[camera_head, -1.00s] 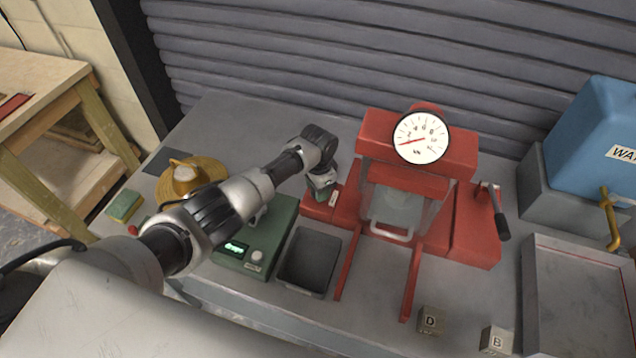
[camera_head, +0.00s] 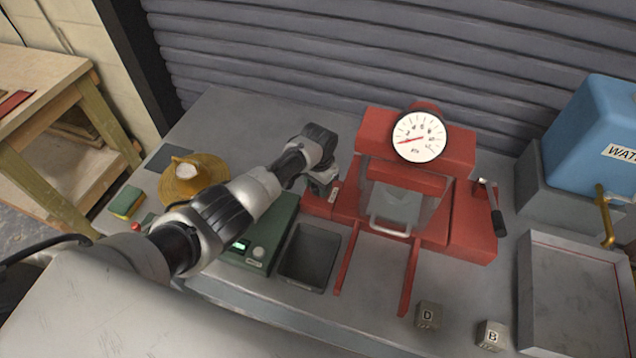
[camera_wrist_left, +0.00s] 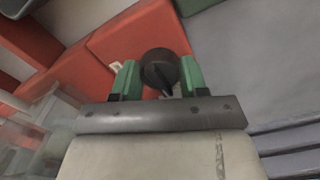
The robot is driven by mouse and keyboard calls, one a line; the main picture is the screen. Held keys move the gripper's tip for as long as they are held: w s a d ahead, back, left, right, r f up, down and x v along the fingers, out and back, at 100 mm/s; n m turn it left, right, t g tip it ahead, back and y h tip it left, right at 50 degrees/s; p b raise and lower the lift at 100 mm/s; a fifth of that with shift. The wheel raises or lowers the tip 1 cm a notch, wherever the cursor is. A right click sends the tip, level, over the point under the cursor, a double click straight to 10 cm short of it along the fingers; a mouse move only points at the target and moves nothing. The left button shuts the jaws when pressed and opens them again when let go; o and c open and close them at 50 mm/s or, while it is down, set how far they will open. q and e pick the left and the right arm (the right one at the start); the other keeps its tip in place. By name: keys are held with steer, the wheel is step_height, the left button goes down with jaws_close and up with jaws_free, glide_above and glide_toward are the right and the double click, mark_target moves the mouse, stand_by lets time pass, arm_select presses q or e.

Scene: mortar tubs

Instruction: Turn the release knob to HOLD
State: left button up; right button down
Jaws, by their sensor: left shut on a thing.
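The release knob (camera_wrist_left: 160,70) is a round black knob with a raised pointer ridge, on a red block of the press. In the left wrist view it sits between the green fingers of my left gripper (camera_wrist_left: 158,80), which are shut on it. In the head view my left gripper (camera_head: 322,188) is at the left side of the red press (camera_head: 415,150), and it hides the knob there. A small pale label (camera_head: 334,195) shows beside the gripper; its words are too small to read. The dial gauge (camera_head: 419,137) has a red needle pointing left. My right gripper is not in view.
A dark grey bin (camera_head: 309,258) and a green scale (camera_head: 262,240) stand left of the press. A pump lever (camera_head: 490,205) is on its right. Cubes D (camera_head: 428,315) and B (camera_head: 490,335) lie in front. A grey tray (camera_head: 530,290) is at right.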

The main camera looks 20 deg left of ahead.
arm_select(q)
steer(key=o, duration=0.9)
steer(key=shift+r, duration=0.1)
step_height(320, 180, up, 11)
steer(key=shift+f+b, duration=0.15)
steer(key=shift+b, duration=0.25)
steer(key=shift+f, duration=0.1)
